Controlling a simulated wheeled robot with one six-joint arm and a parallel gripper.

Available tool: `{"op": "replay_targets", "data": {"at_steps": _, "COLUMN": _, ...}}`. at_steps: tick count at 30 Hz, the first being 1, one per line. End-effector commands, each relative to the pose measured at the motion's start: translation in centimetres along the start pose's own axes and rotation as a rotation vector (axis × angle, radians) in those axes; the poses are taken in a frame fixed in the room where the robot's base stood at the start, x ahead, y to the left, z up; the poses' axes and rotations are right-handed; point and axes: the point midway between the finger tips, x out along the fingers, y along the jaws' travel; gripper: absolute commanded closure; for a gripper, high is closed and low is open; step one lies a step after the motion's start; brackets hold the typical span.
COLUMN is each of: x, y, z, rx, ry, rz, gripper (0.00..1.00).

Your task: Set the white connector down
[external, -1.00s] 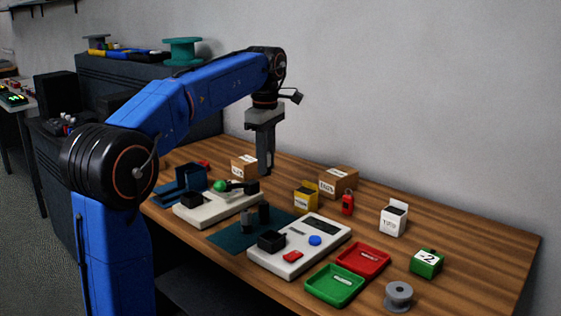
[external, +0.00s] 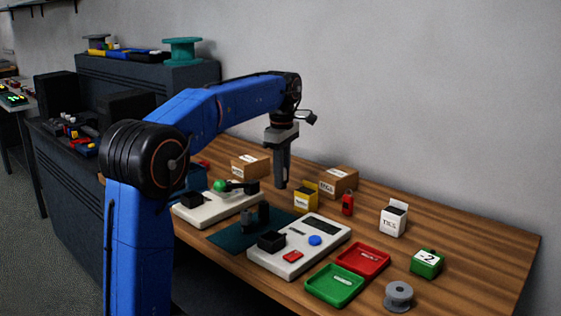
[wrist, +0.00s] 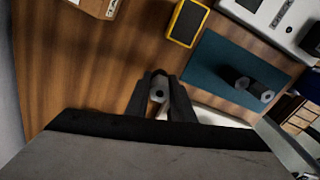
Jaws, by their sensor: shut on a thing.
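My gripper (external: 281,185) is above the wooden table, left of the yellow box and behind the teal mat. In the wrist view its fingers (wrist: 161,90) are shut on the white connector (wrist: 159,95), a pale round piece with a dark hole in its end. The fingers hide its sides. I cannot make the connector out in the external view, and whether it touches the table is not clear.
A yellow box (external: 305,198) and cardboard boxes (external: 338,182) stand near the gripper. A white tester with a green knob (external: 219,186) and a white meter (external: 327,232) flank the mat. Red (external: 378,267) and green (external: 320,294) trays lie at the front right.

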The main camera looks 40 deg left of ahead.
Motion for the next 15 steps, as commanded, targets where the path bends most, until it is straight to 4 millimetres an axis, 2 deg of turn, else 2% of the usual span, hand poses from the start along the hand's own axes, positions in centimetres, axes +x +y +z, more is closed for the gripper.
{"op": "replay_targets", "data": {"at_steps": 9, "x": 3.6, "y": -0.1, "z": 0.0, "rx": 0.000, "ry": 0.000, "rz": -0.001, "gripper": 1.00}}
{"op": "replay_targets", "data": {"at_steps": 15, "x": 4.0, "y": 0.0, "z": 0.0, "rx": 0.000, "ry": 0.000, "rz": 0.000, "gripper": 1.00}}
